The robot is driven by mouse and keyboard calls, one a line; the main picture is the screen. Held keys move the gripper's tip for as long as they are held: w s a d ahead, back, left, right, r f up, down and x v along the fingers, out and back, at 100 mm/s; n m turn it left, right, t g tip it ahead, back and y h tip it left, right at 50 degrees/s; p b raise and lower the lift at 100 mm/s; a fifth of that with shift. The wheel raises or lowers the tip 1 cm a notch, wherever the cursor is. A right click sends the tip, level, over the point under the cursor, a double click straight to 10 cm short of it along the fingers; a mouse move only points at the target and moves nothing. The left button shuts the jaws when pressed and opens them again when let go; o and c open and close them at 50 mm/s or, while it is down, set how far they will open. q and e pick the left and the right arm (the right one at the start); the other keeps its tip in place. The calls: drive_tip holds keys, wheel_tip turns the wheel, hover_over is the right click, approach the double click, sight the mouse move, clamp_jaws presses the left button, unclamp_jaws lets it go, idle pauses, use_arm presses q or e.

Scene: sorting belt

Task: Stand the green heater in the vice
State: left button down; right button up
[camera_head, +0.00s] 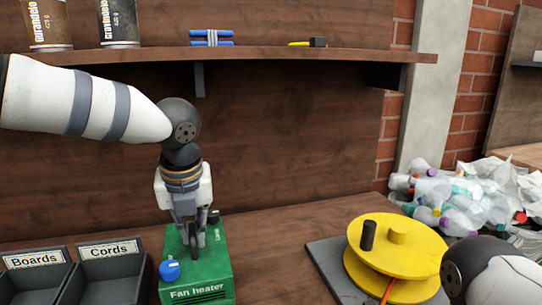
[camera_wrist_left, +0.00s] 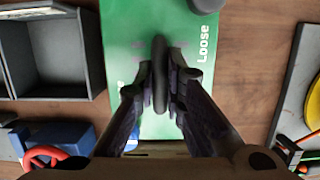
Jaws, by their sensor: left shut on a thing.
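The green fan heater (camera_head: 208,272) stands on the bench in the lower middle of the head view, with a blue knob (camera_head: 169,270) at its left front. It also shows in the left wrist view (camera_wrist_left: 185,55), with "Loose" lettered on its top. My left gripper (camera_head: 190,236) is over it, pointing down, its fingers shut on the heater's dark handle (camera_wrist_left: 160,85). The vice is not clearly seen; a blue body with a red ring-like part (camera_wrist_left: 50,140), at the lower left of the left wrist view, may be it. My right gripper is out of view.
Dark bins marked Boards (camera_head: 33,262) and Cords (camera_head: 108,251) stand left of the heater. A yellow turntable (camera_head: 390,262) on a grey plate stands to the right. A shelf (camera_head: 260,54) runs above. Bare bench lies between heater and plate.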

use_arm(q)
drive_tip(key=v, duration=0.2)
drive_tip(key=shift+w+r, duration=0.2)
drive_tip(key=shift+r, duration=0.3)
drive_tip(key=shift+w+p+v, duration=0.2)
drive_tip(key=shift+v, duration=0.65)
drive_tip(key=shift+w+p+v, duration=0.2)
drive_tip(key=shift+p+v, duration=0.05)
drive_tip(key=shift+v, duration=0.55)
drive_tip(key=shift+w+p+v, duration=0.15)
drive_tip(key=shift+p+v, duration=0.05)
drive_tip(key=shift+v, duration=0.65)
drive_tip(key=w+v, duration=0.2)
drive_tip(key=v, duration=0.6)
drive_tip(key=shift+a+r, duration=0.35)
drive_tip(key=shift+a, duration=0.15)
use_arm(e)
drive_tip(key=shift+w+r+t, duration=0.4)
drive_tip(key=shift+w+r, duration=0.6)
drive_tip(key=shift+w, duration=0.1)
